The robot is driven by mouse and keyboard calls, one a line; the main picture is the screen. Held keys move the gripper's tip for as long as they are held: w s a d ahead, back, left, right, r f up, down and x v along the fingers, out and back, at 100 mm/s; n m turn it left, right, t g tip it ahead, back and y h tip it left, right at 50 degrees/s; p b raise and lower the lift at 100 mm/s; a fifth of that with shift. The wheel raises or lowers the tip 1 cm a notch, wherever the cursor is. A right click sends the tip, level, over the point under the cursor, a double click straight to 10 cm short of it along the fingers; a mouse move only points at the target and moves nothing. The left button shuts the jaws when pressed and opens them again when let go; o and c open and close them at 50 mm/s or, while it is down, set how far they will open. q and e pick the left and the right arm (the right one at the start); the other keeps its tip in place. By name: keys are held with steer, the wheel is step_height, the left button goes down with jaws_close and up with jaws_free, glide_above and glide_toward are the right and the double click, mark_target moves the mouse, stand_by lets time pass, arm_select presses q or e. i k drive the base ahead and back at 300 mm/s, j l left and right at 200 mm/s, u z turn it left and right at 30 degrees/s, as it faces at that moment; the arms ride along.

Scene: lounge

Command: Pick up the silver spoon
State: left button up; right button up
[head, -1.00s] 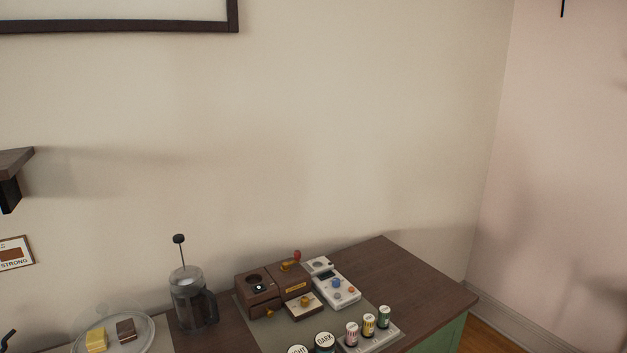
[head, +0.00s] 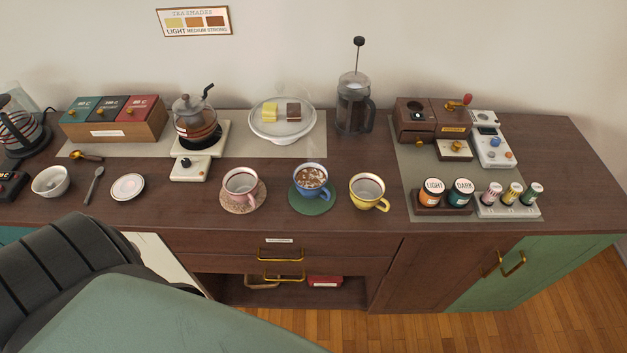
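The silver spoon (head: 95,184) lies on the dark wooden counter at the left, between a white bowl (head: 51,181) and a small white saucer (head: 128,187). It is slanted, with its bowl end toward the back. A second, darker spoon or scoop with a gold end (head: 86,156) lies just behind it. My own arm covers the lower left of the head view, in front of the counter. Neither gripper shows, so what they hold is hidden.
A pink cup (head: 240,185), a blue cup with a drink (head: 311,178) and a yellow cup (head: 368,190) stand along the front. A kettle (head: 195,122), French press (head: 353,106) and grinder (head: 416,121) stand behind. Bare counter lies between the saucer and pink cup.

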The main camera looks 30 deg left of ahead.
mark_target(99, 171)
steer(key=l+u, duration=0.1)
steer(key=u, duration=2.45)
